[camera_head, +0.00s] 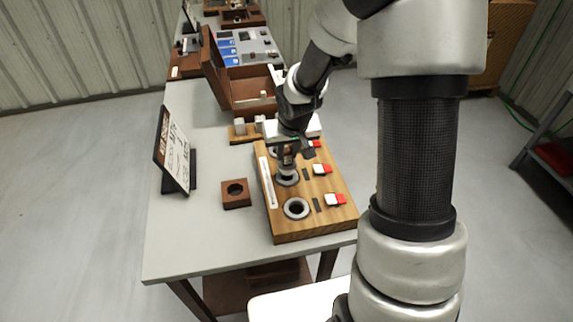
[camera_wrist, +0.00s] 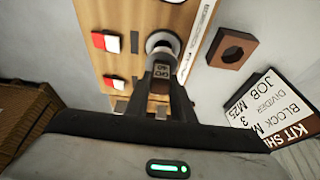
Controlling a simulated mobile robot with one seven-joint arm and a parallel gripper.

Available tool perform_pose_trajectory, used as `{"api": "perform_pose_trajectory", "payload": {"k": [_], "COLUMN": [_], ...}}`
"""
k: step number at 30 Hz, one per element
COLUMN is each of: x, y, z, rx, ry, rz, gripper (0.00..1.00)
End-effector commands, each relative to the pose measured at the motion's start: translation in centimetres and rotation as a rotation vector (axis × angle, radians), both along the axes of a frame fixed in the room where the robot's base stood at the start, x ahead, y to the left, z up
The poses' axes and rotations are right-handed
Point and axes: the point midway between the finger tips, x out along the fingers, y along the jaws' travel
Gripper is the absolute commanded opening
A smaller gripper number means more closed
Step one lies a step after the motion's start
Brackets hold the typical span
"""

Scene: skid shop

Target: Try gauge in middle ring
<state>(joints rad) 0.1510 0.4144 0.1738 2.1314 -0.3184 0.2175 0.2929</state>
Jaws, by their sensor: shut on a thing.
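The wooden board (camera_head: 283,228) lies on the grey table and carries a row of metal rings. The near ring (camera_head: 296,208) is empty. The middle ring (camera_head: 288,180) is under my gripper (camera_head: 287,150), and the far ring is mostly hidden behind the gripper. My gripper is shut on the gauge (camera_head: 287,168), an upright grey cylinder. In the wrist view the gauge (camera_wrist: 161,72) shows a dark marked label between the fingers, and its far end meets the middle ring (camera_wrist: 162,40). I cannot tell how deep it sits in the ring.
Red-and-white blocks (camera_head: 334,200) stand along the board's right side. A brown block with a hole (camera_head: 236,194) and a sign on a stand (camera_head: 173,150) are to the left. An open wooden box (camera_head: 248,90) is behind. The front left table is clear.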

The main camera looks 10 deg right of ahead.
Motion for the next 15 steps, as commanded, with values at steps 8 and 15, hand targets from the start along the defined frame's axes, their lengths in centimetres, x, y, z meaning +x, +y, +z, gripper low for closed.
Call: {"api": "perform_pose_trajectory", "payload": {"k": [8, 15], "x": [0.1, 0.1], "y": [0.0, 0.0], "z": [1.7, 2.9], "rx": [0.0, 0.0], "ry": [-0.002, -0.002], "rz": [0.0, 0.0], "gripper": [0.0, 0.0]}}
